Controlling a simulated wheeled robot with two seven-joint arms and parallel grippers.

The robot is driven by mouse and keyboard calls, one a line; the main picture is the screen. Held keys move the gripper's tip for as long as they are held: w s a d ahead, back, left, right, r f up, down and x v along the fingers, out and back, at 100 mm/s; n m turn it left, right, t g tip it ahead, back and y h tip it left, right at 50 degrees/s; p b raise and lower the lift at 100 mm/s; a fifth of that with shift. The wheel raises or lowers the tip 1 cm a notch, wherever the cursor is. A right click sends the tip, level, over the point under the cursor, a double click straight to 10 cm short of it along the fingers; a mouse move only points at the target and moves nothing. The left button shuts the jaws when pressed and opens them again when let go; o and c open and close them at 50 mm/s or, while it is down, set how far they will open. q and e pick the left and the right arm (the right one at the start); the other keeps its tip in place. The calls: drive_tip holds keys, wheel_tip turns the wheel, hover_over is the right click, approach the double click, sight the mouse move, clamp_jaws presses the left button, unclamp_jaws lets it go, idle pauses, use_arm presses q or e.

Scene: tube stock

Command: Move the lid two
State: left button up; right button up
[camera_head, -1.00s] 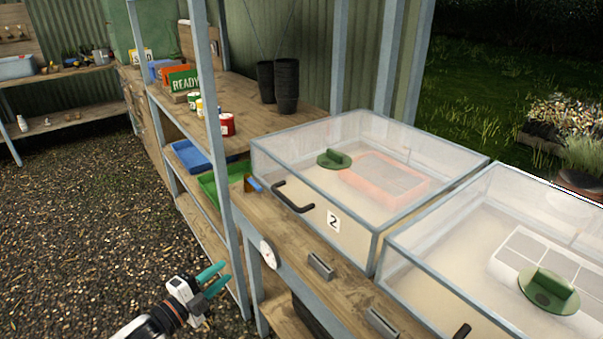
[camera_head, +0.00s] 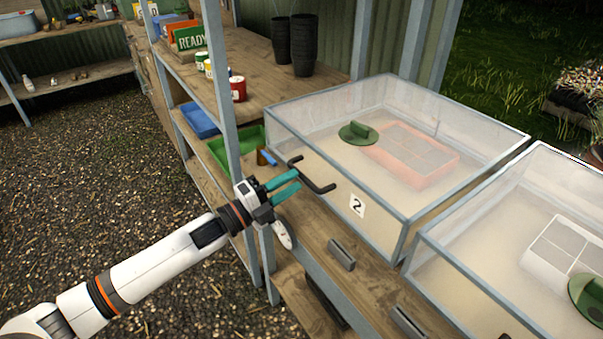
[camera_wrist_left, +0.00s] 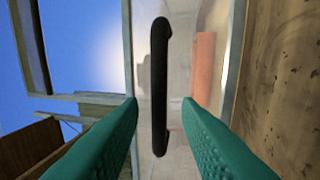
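The clear lid two (camera_head: 400,110) lies closed on the box marked 2, with a grey frame and a green round vent on top. Its black handle (camera_head: 314,180) sticks out at the front left; in the left wrist view the handle (camera_wrist_left: 160,85) stands between the two fingers. My left gripper (camera_head: 282,182) has teal fingers and is open, close to the handle's left end. In the left wrist view the gripper (camera_wrist_left: 162,115) has a gap on both sides of the handle. I cannot tell whether the fingertips reach around it. My right gripper is not in view.
A second clear-lidded box (camera_head: 520,240) stands close at the right. A shelf post (camera_head: 222,100) rises left of box 2. Green (camera_head: 232,148) and blue (camera_head: 200,120) trays sit on the shelf behind the gripper. Small grey brackets (camera_head: 341,254) lie along the bench front.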

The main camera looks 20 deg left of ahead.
sight(302, 174)
use_arm(q)
drive_tip(key=shift+x, duration=1.9)
drive_tip(key=shift+c, duration=0.5)
clamp_jaws()
